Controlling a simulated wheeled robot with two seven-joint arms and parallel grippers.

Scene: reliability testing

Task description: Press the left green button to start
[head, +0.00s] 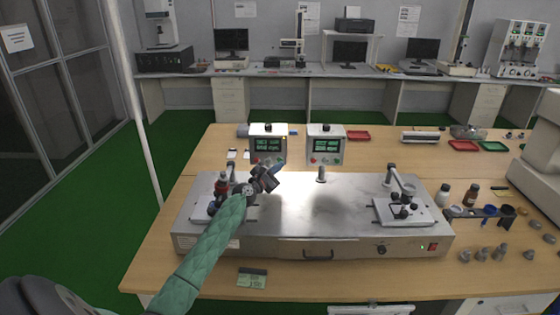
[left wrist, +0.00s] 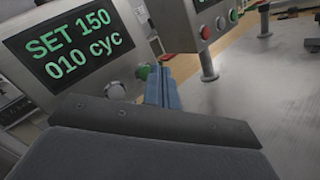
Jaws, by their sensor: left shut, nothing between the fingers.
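The left control box (head: 268,131) stands on a post at the back of the steel machine, its screen lit with green text. In the left wrist view its screen (left wrist: 70,45) reads "SET 150 010 cyc". Its green button (left wrist: 143,72) is at the lower right of the panel, beside a pale grey button (left wrist: 115,90). My left gripper (head: 280,167) is shut and empty, just below and in front of this box. Its blue fingertips (left wrist: 161,88) are right by the green button; I cannot tell whether they touch. My right gripper is not in view.
A second control box (head: 325,131) stands to the right, with red (left wrist: 206,32) and green (left wrist: 233,15) buttons. The steel machine (head: 315,222) has a fixture at each end. Small bottles and metal parts (head: 498,252) crowd the table's right side. The machine's middle top is clear.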

